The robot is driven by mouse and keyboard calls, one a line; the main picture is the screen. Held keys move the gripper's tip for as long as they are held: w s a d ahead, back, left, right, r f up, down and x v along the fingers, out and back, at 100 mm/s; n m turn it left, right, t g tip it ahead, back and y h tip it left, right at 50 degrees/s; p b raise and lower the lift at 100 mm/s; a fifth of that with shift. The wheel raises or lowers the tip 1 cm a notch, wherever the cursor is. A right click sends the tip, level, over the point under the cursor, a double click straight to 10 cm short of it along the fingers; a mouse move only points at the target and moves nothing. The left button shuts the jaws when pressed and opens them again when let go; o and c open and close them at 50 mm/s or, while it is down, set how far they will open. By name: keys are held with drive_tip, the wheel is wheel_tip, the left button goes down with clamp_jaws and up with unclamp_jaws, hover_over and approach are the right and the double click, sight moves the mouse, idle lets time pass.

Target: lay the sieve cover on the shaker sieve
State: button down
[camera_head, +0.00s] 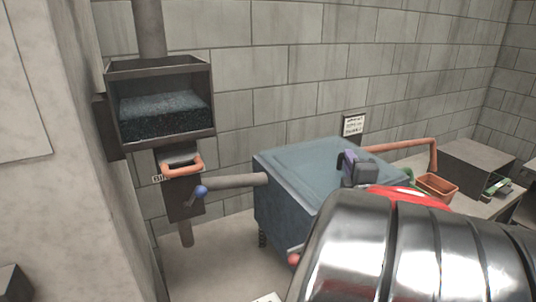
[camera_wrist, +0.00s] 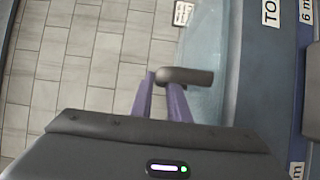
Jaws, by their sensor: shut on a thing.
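A blue-grey box-like unit (camera_head: 275,195), which looks like the shaker sieve, stands near the middle of the head view. Its flat top (camera_head: 300,158) is paler and bluish; I cannot tell whether this is the cover or the sieve surface. My gripper (camera_head: 346,160) is over the right part of that top. In the wrist view my purple fingers (camera_wrist: 164,100) are shut on a dark round bar (camera_wrist: 190,76), which looks like a handle, probably of the sieve cover. What the bar joins is hidden. A pale blue panel (camera_wrist: 207,40) and a dark blue labelled border (camera_wrist: 255,70) lie beside it.
A wall-mounted hopper (camera_head: 160,132) with dark granules stands at left, an orange handle (camera_head: 180,168) below it. A bench with an orange tray (camera_head: 437,188) and grey box (camera_head: 475,166) is at right.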

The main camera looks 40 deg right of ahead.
drive_tip(key=c, duration=1.6)
unclamp_jaws()
drive_tip(key=shift+f, duration=0.45)
drive_tip(key=shift+r+v, duration=0.15)
drive_tip(key=shift+v, duration=1.75)
drive_tip(key=shift+r+v, duration=0.2)
drive_tip(key=shift+v, duration=1.65)
